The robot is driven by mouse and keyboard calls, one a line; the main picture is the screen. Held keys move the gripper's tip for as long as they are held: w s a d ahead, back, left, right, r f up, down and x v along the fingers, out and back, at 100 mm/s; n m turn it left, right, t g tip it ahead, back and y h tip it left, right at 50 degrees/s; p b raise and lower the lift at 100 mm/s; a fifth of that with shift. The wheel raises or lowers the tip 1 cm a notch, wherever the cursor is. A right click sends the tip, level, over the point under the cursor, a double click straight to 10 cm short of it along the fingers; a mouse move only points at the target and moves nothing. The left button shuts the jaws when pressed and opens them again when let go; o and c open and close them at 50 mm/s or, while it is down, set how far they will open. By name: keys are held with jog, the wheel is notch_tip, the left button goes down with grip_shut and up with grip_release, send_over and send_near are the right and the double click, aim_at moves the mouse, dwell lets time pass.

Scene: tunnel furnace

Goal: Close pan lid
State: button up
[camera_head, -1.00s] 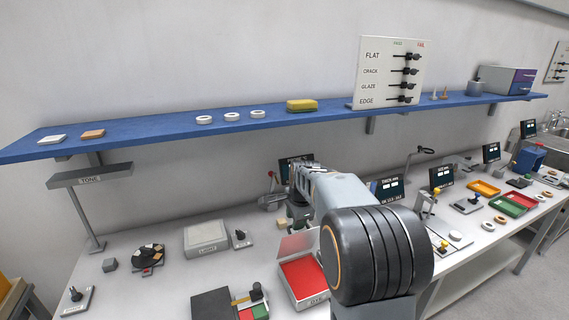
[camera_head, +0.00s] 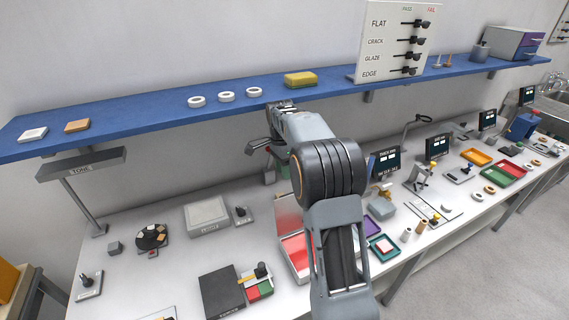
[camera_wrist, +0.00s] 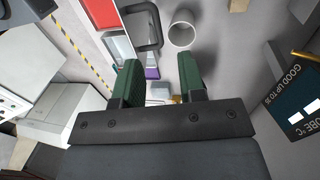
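The pan (camera_head: 292,262) is a shallow tray with a red inside on the bench, partly hidden behind my arm. Its see-through lid (camera_head: 287,211) stands raised at the pan's back edge, so the pan is open. In the wrist view a red surface (camera_wrist: 98,12) and a clear panel beside it (camera_wrist: 117,45) show at the upper left, probably the pan and lid. My gripper (camera_wrist: 161,76) has its two green-padded fingers apart with nothing held between them. In the head view it is at the arm's far end, above and behind the pan, apart from the lid.
A blue shelf (camera_head: 150,117) runs along the wall close to my arm. A light box (camera_head: 207,215) and a dark case (camera_head: 222,290) stand left of the pan. Small trays (camera_head: 384,247) and screens (camera_head: 384,164) stand to the right. In the wrist view a white cup (camera_wrist: 181,30) shows.

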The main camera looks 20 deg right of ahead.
jog(key=shift+r, duration=1.05)
jog(key=f+n, duration=0.1)
jog(key=n, duration=0.1)
jog(key=s+f+n, duration=0.1)
jog(key=n, duration=0.1)
jog(key=s+a+f+n, duration=0.1)
jog(key=n, duration=0.2)
jog(key=shift+s+f+t, duration=0.1)
jog(key=shift+f+t, duration=0.2)
jog(key=shift+t, duration=0.1)
jog(key=s+a+r+n+t, duration=0.2)
jog(key=s+a+n, duration=0.3)
jog(key=s, duration=0.5)
jog(key=s+a+r+n+t, duration=0.2)
jog(key=s+a+n+t, duration=0.2)
jog(key=s, duration=0.7)
jog(key=shift+s+a+r+n, duration=0.25)
jog(key=shift+a+n, duration=0.35)
jog(key=shift+n, duration=0.4)
